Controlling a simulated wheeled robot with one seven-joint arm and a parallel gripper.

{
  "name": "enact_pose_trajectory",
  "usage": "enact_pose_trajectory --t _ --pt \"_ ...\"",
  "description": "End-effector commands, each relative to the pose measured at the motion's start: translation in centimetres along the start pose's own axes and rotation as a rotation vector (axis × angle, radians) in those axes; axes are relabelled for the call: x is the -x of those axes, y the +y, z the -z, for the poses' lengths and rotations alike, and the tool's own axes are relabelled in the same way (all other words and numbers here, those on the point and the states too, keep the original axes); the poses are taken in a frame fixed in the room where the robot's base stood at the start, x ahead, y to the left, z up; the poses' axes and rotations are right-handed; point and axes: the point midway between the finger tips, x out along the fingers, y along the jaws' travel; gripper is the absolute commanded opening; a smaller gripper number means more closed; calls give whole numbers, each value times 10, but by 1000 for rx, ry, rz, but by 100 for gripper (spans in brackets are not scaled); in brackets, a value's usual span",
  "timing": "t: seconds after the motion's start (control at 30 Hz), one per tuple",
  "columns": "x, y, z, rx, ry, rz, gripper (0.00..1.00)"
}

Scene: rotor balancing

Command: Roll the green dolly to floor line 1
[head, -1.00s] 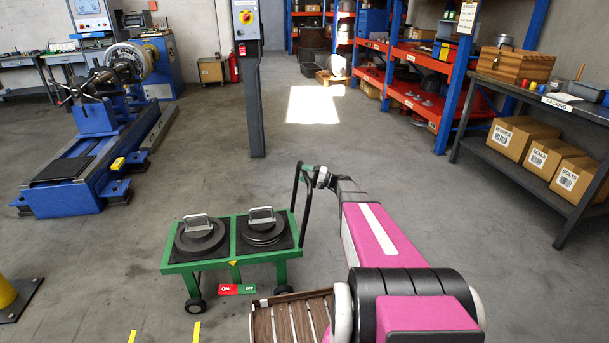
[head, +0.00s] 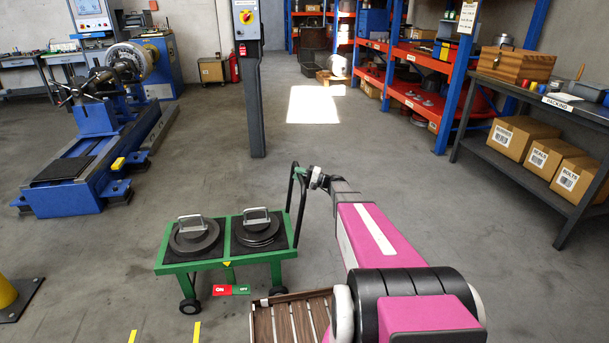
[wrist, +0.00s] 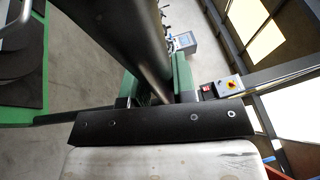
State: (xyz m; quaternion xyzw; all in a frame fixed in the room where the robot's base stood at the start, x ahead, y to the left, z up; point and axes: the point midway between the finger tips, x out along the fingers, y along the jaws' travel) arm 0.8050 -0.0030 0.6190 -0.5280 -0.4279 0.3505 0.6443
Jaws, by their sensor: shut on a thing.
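The green dolly (head: 227,266) stands on the floor just ahead of me, left of my arm. It carries two dark round weights with pale handles, a left one (head: 194,238) and a right one (head: 258,231). Its dark push handle (head: 301,215) rises at its right end. My gripper (head: 316,177) is shut on the top of this handle; the wrist view shows the dark bar (wrist: 140,45) against the gripper. A red and green ON/OFF piece (head: 231,290) sits low at the dolly's front. Two yellow floor marks (head: 196,332) show at the bottom edge; no number is readable.
A blue balancing machine (head: 75,170) stands at left and a grey post (head: 254,105) behind the dolly. A packing bench (head: 540,160) with boxes is at right. A yellow post base (head: 20,300) is at lower left. A slatted wooden tray (head: 290,318) is near my arm. The middle floor is clear.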

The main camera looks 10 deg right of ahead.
Motion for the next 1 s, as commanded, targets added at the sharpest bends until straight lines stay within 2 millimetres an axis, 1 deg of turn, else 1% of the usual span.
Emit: enact_pose_trajectory --t 0.03,0.3,0.5,0.6,0.8,1.0 --pt "-15 4 -8 0 -12 -4 0" --pt "-76 17 -34 -1 -14 -4 0" --pt "-116 26 -51 1 -13 -4 0" --pt "-132 30 -57 0 -11 -4 0" --pt "-154 35 -66 0 -8 -4 0" --pt "-162 37 -69 1 -6 -4 0"
